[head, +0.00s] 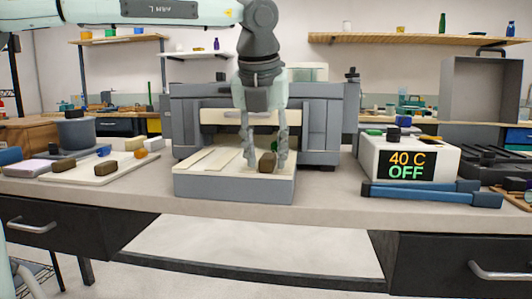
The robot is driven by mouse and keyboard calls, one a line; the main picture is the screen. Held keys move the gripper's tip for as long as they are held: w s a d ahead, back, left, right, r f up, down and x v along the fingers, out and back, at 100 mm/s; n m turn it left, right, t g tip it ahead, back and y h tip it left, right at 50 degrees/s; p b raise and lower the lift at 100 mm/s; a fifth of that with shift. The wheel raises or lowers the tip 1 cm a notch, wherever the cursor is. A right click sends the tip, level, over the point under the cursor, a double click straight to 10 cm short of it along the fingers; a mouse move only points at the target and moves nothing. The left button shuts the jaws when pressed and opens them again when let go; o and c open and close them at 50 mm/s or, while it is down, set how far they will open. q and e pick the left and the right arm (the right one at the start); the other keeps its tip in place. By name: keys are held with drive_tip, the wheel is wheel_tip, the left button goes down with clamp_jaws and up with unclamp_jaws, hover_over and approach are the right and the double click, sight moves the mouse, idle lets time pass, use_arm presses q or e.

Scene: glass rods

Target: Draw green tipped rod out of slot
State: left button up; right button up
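My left gripper (266,166) points straight down over the pale slotted top of a grey box (235,188) in the middle of the bench. Its two fingers are spread apart, with a gap between them. A small green tip (275,146) shows between the fingers, close to the right one. A brown block-like piece (267,162) sits low between the fingertips, and I cannot tell whether either finger touches it. The rod below the green tip and its slot are hidden. My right gripper is not in view.
A grey cabinet-like unit (325,125) stands close behind the box. At right is a white device (375,158) reading "40 C OFF", with blue bars (430,194) in front. At left are a tray (95,172) with small blocks and a grey pot (76,134).

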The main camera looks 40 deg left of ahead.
use_arm(q)
drive_tip(key=shift+o, duration=0.6)
drive_tip(key=shift+r, duration=0.25)
drive_tip(key=v, duration=1.1)
drive_tip(key=shift+r, duration=0.25)
drive_tip(key=shift+s+d, duration=0.1)
drive_tip(key=shift+s, duration=0.05)
